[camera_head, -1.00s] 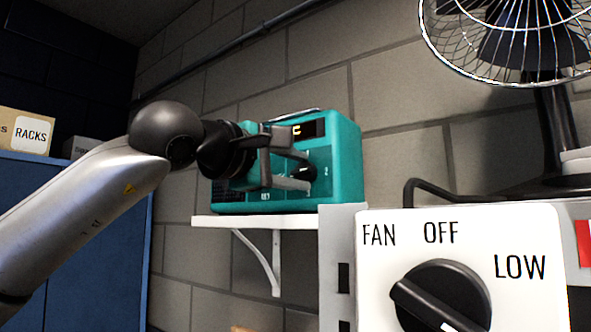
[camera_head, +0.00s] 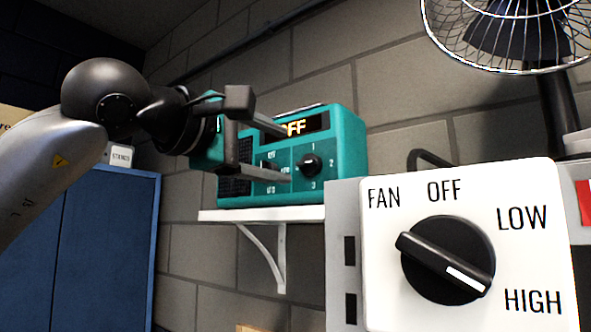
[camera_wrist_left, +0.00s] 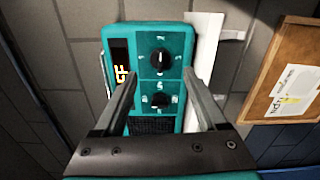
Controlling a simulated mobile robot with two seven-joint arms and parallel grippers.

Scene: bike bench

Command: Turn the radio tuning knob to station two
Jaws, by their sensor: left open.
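The teal radio (camera_head: 347,150) stands on a white wall shelf. Its lit display (camera_head: 296,127) shows "FF", with the left part hidden by my gripper. The black tuning knob (camera_head: 311,165) has 1, 2 and 3 around it; I cannot tell where its pointer aims. A second dark knob (camera_head: 268,167) sits to its left, partly hidden behind my fingers. My left gripper (camera_head: 286,155) is open and empty in front of the radio, short of the tuning knob. In the left wrist view the tuning knob (camera_wrist_left: 161,60) lies between and beyond the open fingertips, the second knob (camera_wrist_left: 160,98) nearer the palm.
The white shelf (camera_head: 262,214) has a bracket below. A white fan control panel (camera_head: 390,290) with a black knob (camera_head: 447,260) is close at front right. A wire-cage fan (camera_head: 520,35) stands behind it. A blue cabinet (camera_head: 105,240) is at left.

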